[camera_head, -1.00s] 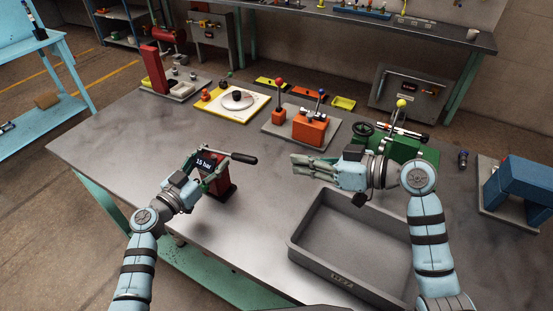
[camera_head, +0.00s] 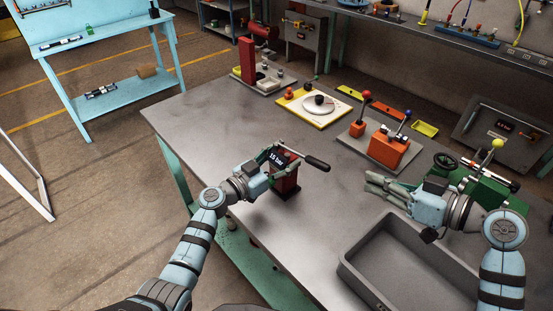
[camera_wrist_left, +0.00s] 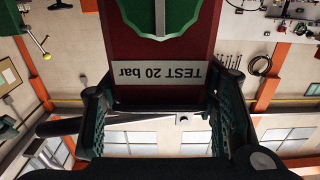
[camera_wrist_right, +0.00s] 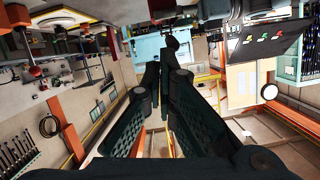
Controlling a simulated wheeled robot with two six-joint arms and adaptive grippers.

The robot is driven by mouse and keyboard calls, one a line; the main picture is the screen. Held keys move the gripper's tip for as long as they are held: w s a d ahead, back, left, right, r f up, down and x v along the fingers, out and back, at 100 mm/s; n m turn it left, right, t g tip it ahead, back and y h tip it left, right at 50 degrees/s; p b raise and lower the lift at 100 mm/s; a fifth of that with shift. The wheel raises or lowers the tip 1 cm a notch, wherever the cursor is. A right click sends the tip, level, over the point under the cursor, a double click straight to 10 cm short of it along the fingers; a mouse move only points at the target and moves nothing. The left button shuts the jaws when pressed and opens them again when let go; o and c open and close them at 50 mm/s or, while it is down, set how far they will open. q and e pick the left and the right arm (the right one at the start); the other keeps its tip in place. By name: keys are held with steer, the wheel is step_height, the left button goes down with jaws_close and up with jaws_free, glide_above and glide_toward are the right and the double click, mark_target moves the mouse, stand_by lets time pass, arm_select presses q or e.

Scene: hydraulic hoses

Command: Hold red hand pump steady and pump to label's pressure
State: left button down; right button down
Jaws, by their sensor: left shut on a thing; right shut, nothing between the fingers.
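The red hand pump (camera_head: 286,184) stands on the table with a dark display (camera_head: 278,158) that seems to read 15 bar. Its lever with a black grip (camera_head: 317,163) sticks out to the right. In the left wrist view the pump's red body (camera_wrist_left: 200,52) carries a white label (camera_wrist_left: 158,75), upside down, reading TEST 20 bar. My left gripper (camera_head: 270,170) is shut on the pump body, a finger on each side. My right gripper (camera_head: 372,188) is shut and empty, right of the lever grip and apart from it. It shows closed in the right wrist view (camera_wrist_right: 160,75).
A grey tray (camera_head: 352,272) lies at the front right. Behind stand an orange lever unit (camera_head: 388,148), a yellow-edged board with a dial (camera_head: 314,104) and a red post on a base (camera_head: 247,62). A green device (camera_head: 485,190) is behind my right arm. The table left of the pump is clear.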

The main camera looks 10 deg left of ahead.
arm_select(q)
steer(key=shift+f, duration=0.1)
arm_select(e)
steer(key=w+a+r+g+h, duration=0.1)
steer(key=w+a+r, duration=0.1)
steer(key=r, duration=0.7)
steer(key=shift+a+r, duration=0.25)
steer(key=shift+a, duration=0.3)
steer(key=shift+w, duration=0.1)
